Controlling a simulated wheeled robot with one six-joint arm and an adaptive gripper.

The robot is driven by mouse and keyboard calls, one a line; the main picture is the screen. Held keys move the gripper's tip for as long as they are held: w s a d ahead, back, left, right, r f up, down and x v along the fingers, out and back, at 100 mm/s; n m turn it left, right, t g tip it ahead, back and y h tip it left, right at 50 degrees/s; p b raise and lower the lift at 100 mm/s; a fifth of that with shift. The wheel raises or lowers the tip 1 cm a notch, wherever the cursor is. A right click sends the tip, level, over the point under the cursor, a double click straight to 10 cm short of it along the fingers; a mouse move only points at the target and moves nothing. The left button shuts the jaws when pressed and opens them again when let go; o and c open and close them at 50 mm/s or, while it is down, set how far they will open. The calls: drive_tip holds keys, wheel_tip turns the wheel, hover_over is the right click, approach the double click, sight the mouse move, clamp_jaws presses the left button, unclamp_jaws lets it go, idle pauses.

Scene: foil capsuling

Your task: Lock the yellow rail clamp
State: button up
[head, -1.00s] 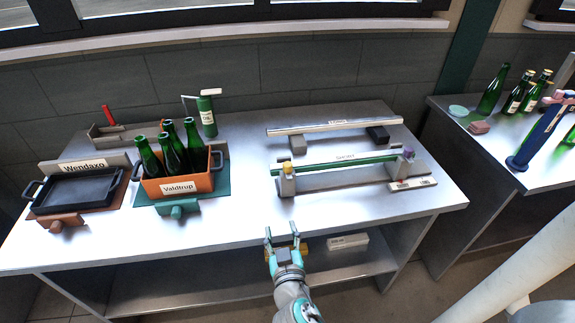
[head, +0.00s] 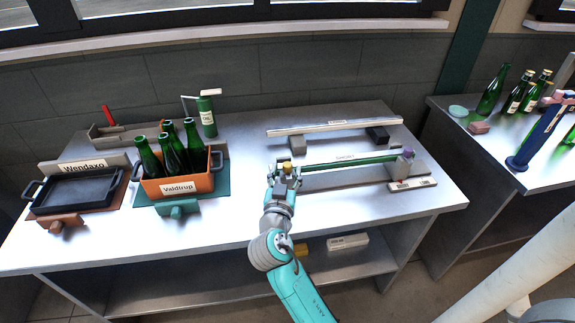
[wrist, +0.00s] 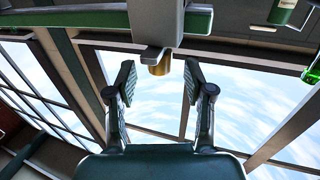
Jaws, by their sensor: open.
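The yellow rail clamp (head: 290,167) tops the post at the left end of the green rail (head: 350,163) on the metal table. In the wrist view a short golden-yellow cylinder (wrist: 160,66) sits on a grey bracket, between and just beyond my fingertips. My gripper (head: 286,178) is at the left post in the head view and hides most of it. In the wrist view its two fingers (wrist: 159,84) stand apart, one on each side of the yellow part, with visible gaps. It holds nothing. I cannot tell the clamp's lock state.
A purple-topped post (head: 407,154) stands at the rail's right end. A white rail (head: 335,125) lies behind on grey blocks. Left are an orange crate (head: 205,184) of green bottles and a black tray (head: 75,205). The table front between crate and rail is clear.

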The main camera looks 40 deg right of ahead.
sight(287, 170)
drive_tip(key=shift+x, duration=1.65)
clamp_jaws()
